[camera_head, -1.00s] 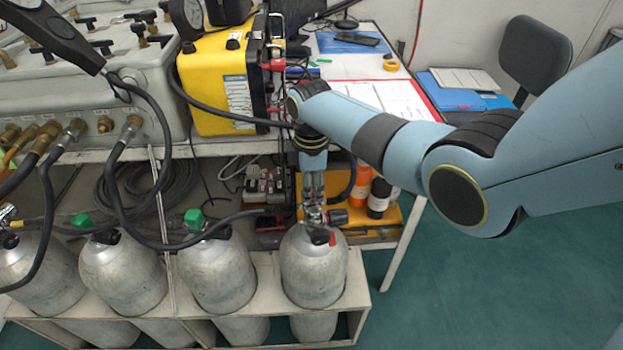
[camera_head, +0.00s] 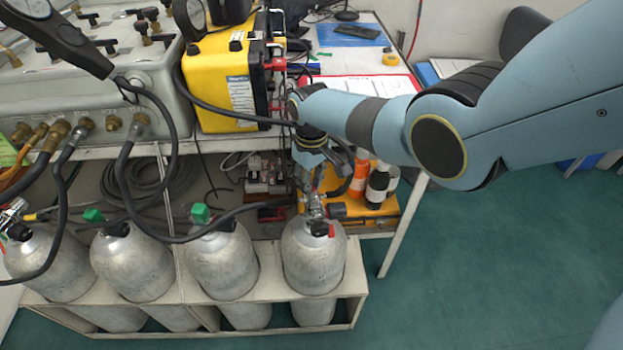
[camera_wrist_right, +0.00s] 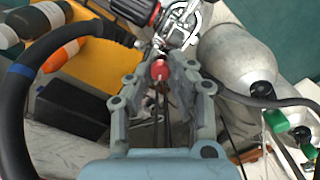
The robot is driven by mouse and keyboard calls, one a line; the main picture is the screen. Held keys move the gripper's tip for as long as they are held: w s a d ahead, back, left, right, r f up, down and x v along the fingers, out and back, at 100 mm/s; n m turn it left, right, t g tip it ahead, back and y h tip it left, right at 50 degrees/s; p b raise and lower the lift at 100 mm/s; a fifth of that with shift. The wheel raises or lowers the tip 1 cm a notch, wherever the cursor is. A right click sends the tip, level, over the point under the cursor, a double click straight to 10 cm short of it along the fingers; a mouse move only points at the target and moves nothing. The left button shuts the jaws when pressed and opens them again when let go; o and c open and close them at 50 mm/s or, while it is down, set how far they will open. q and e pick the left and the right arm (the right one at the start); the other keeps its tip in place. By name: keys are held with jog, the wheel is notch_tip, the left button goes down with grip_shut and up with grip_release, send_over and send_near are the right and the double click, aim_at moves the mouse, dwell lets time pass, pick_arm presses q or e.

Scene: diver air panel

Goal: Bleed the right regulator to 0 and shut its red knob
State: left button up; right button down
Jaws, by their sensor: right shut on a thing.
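The rightmost grey cylinder (camera_head: 313,258) stands upright in the rack, with a metal regulator or valve (camera_head: 316,208) on its top. My right gripper (camera_head: 312,192) reaches down to this valve from behind. In the right wrist view, a round red knob (camera_wrist_right: 160,70) sits between the fingertips of my right gripper (camera_wrist_right: 161,78), which is shut on it. The metal valve body (camera_wrist_right: 181,24) and a black knob with a red ring (camera_wrist_right: 134,10) lie just beyond the tips. A red part (camera_head: 321,229) shows at the cylinder neck. I cannot read a gauge on this regulator. My left gripper is not in view.
Several other grey cylinders (camera_head: 222,262) stand to the left in the rack (camera_head: 345,291), with black hoses crossing above. A yellow case (camera_head: 213,75) sits on the table behind. Orange and dark bottles (camera_head: 377,185) stand close right of the gripper. Green floor is free at right.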

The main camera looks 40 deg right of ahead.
jog(key=shift+m+p, duration=0.3)
jog(key=shift+m, duration=1.8)
jog(key=c, duration=1.2)
grip_release()
notch_tip(320, 180, up, 12)
